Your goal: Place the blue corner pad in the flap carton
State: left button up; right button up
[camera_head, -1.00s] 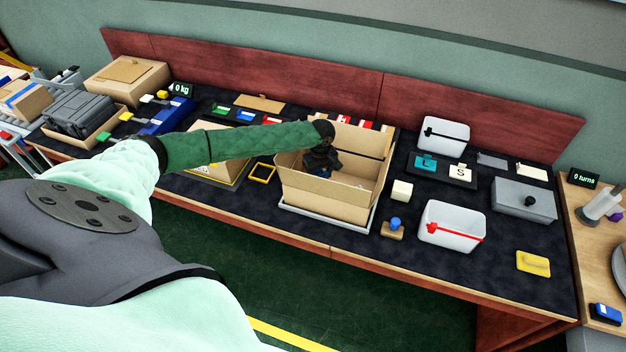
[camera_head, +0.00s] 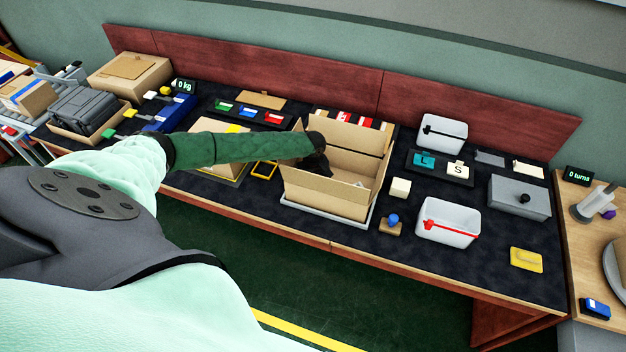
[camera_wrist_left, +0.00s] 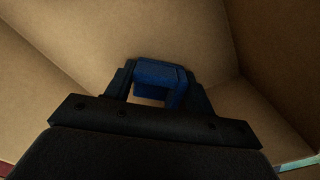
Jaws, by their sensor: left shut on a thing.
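The open flap carton (camera_head: 335,195) stands on a pale tray on the dark bench top, its flaps up. My left gripper (camera_head: 318,168) reaches down into the carton from the left, and its fingertips are hidden behind the near wall in the head view. In the left wrist view my left gripper (camera_wrist_left: 158,85) is shut on the blue corner pad (camera_wrist_left: 160,73), with brown cardboard walls around it. I cannot tell whether the pad touches the carton floor. My right gripper is not in view.
A small white bin with a red band (camera_head: 447,222), a cream cube (camera_head: 400,187) and a blue-knobbed stamp (camera_head: 392,222) stand right of the carton. A yellow frame (camera_head: 264,170) lies to its left. A grey box (camera_head: 520,197) is farther right.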

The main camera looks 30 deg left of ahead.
pick_arm(q)
jog(key=shift+f, duration=0.15)
jog(key=o, duration=0.9)
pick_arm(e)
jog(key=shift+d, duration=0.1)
pick_arm(q)
jog(key=shift+r+b, duration=0.45)
jog(key=shift+r, duration=0.1)
notch_tip(320, 180, up, 6)
jog(key=b, duration=0.3)
jog(key=shift+r, duration=0.1)
notch_tip(320, 180, up, 3)
jog(key=shift+r+b, duration=0.2)
jog(key=shift+b, duration=0.65)
jog(key=shift+r, duration=0.85)
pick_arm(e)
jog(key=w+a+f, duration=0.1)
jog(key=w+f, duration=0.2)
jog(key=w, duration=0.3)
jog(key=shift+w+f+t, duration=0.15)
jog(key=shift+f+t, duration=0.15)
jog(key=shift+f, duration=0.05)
pick_arm(q)
jog(key=shift+w+b, duration=0.1)
jog(key=shift+b, duration=0.2)
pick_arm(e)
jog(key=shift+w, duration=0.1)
